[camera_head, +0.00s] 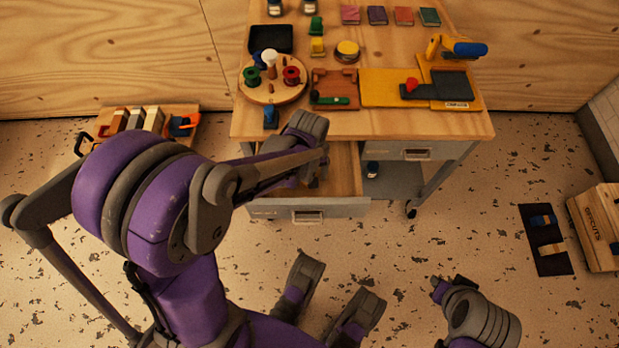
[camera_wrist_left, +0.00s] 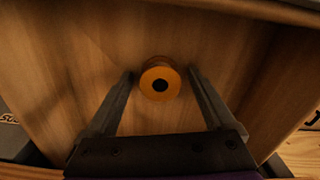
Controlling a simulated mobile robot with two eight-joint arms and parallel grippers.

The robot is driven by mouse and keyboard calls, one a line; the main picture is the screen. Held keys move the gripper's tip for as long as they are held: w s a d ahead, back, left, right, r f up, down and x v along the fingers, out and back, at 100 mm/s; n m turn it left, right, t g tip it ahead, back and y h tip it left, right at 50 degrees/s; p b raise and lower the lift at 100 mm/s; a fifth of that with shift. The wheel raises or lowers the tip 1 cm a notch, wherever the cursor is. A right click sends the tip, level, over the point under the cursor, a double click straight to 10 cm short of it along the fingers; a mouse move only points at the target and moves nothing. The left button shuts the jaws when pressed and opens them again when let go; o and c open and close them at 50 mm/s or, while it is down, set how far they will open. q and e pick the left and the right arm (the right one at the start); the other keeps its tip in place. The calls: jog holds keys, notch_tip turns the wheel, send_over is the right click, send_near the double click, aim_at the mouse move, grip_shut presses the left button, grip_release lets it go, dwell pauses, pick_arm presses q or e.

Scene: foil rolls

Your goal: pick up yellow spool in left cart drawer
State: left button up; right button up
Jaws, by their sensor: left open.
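The yellow spool (camera_wrist_left: 148,88) lies on the wooden floor of the open left cart drawer (camera_head: 308,210); in the left wrist view its dark central hole faces the camera. My left gripper (camera_wrist_left: 160,76) is open above it, one finger on each side of the spool in the picture, with no clear contact. In the head view my left arm reaches into the drawer, and its wrist and forearm hide the spool and the fingertips. The drawer floor also shows in the left wrist view (camera_wrist_left: 85,45).
The cart's wooden top (camera_head: 440,122) holds a round tray of spools (camera_head: 262,94), a yellow mat (camera_head: 382,87) and a blue-yellow tool (camera_head: 457,46) above the drawer. The right drawer (camera_head: 405,151) is shut. A crate (camera_head: 600,225) stands at the far right. Floor right of the cart is mostly clear.

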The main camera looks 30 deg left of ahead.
pick_arm(q)
grip_shut()
dwell(0.4)
